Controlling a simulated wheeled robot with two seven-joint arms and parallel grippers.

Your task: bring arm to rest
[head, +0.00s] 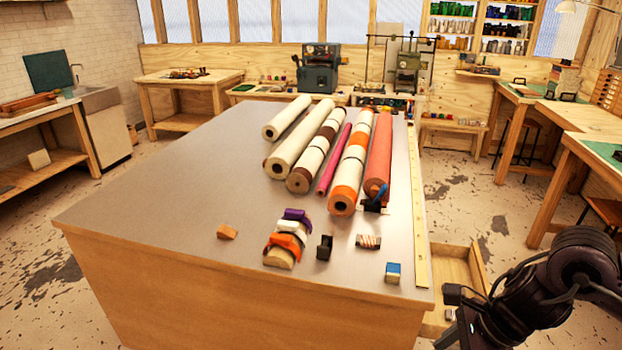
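My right arm enters the head view at the lower right, beyond the table's right edge. Its dark gripper (468,325) hangs low there, apart from the table and the rolls; its fingers cannot be made out. My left gripper is not in view. Several foil rolls lie side by side on the grey table (150,190): a plain cream roll (286,117), a banded white-brown roll (317,152), a thin pink roll (335,158), a white-orange roll (346,177) and a red roll (379,155).
Small pieces lie near the table's front: a wooden block (227,232), an orange clip (284,242), a black piece (324,247), a striped block (368,241) and a blue-white block (393,272). An open drawer (455,275) juts out near my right arm. The table's left is clear.

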